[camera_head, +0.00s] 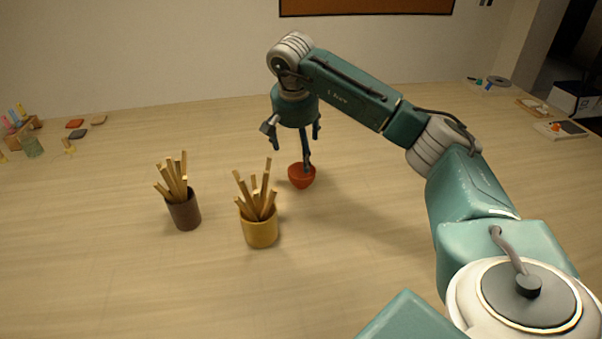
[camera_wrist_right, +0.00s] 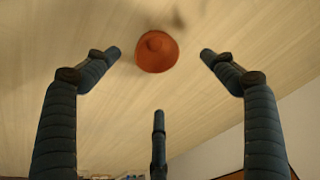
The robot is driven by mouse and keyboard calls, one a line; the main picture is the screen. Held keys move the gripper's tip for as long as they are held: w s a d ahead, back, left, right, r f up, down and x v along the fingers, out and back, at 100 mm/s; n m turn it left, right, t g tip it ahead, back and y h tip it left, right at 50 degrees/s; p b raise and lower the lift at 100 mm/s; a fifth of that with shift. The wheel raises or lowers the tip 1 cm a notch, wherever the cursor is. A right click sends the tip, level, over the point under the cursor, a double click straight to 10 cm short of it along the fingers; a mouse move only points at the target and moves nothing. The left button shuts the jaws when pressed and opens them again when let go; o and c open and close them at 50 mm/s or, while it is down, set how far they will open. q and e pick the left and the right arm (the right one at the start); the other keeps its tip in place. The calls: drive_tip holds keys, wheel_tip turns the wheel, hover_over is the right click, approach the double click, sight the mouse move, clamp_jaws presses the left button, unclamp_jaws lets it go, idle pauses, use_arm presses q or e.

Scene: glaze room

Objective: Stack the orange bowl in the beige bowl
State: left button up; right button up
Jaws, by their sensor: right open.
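The orange bowl (camera_head: 302,179) sits on the table near the middle of the head view; it also shows in the right wrist view (camera_wrist_right: 157,52). My right gripper (camera_head: 294,146) is open and empty above the table, close to the orange bowl. In the head view one finger overlaps the bowl; I cannot tell whether it touches. In the right wrist view the three spread fingers (camera_wrist_right: 160,75) are clear of the bowl, which lies towards the top between two of them. I see no beige bowl in either view. My left gripper is not in view.
A yellow cup (camera_head: 260,234) and a brown cup (camera_head: 184,214), both holding wooden sticks, stand left of the orange bowl. Small items and a wooden holder (camera_head: 24,130) are at the far left. Trays (camera_head: 533,108) lie at the far right. The front left table is clear.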

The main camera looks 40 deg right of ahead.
drive_tip(key=shift+s+a+f+n+t, duration=0.2)
drive_tip(key=shift+s+n+t, duration=0.1)
drive_tip(key=shift+n, duration=0.25)
drive_tip(key=shift+s+a+f+n+t, duration=0.15)
drive_tip(key=shift+s+n+t, duration=0.15)
drive_tip(key=shift+n, duration=0.25)
approach(302, 177)
drive_tip(key=shift+w+a+f+n+p, duration=0.3)
drive_tip(key=shift+a+f+p, duration=0.1)
drive_tip(key=shift+f, duration=0.15)
drive_tip(key=x, duration=0.1)
drive_tip(key=p+x, duration=0.1)
drive_tip(key=x, duration=0.1)
drive_tip(key=p+x, duration=0.1)
drive_tip(key=shift+s+d+f, duration=0.15)
drive_tip(key=shift+d+f, duration=0.25)
drive_tip(key=shift+f, duration=0.2)
drive_tip(key=shift+r, duration=0.1)
drive_tip(key=c, duration=1.5)
drive_tip(key=shift+o, duration=0.2)
